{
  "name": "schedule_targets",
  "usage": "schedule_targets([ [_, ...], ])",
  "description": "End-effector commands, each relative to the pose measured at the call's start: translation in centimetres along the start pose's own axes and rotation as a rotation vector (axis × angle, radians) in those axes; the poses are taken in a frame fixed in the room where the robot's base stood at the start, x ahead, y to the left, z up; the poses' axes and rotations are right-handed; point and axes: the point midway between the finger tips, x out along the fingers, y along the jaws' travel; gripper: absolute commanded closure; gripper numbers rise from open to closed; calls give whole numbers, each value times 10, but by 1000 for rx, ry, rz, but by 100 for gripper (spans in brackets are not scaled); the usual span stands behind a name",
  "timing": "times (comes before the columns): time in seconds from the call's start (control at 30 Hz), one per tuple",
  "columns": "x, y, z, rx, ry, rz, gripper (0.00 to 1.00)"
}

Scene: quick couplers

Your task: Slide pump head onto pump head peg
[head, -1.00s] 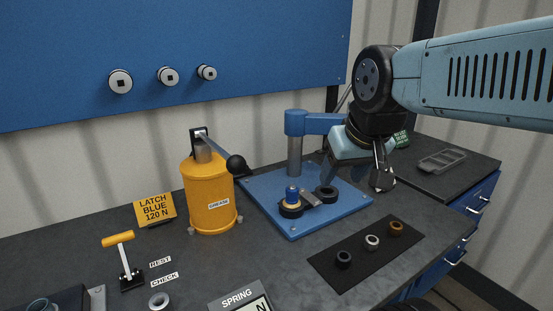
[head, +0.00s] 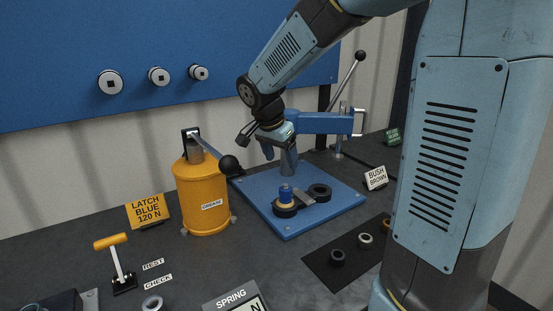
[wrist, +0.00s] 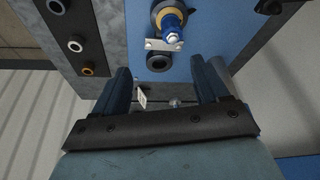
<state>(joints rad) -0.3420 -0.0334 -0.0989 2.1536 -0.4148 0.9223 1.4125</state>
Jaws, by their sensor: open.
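No part is clearly marked as the pump head or its peg. A blue-and-gold fitting (head: 286,194) stands upright at a black ring on the blue base plate (head: 262,216); a metal bar runs from it to a second black ring (head: 320,192). In the wrist view the fitting (wrist: 171,25) is beyond the fingers. The yellow grease pump (head: 203,190) stands left of the plate, its black-knobbed lever (head: 229,164) pointing right. My gripper (head: 257,143) is open and empty above the back of the plate, near the grey post. Its fingers (wrist: 163,76) are apart in the wrist view.
A blue arm (head: 322,122) on the grey post is close to my gripper. Three round knobs (head: 159,76) are on the blue wall panel. A dark mat (head: 322,264) holds small rings at the front right. A yellow T-handle (head: 111,241) stands at the left.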

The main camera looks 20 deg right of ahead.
Motion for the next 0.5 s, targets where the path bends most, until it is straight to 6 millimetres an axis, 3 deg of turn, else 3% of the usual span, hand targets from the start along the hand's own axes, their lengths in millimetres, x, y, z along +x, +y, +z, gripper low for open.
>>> schedule_targets([
  [0.2,20,-29,1,97,33,38,26],
  [0.5,41,-32,1,118,41,46,26],
])
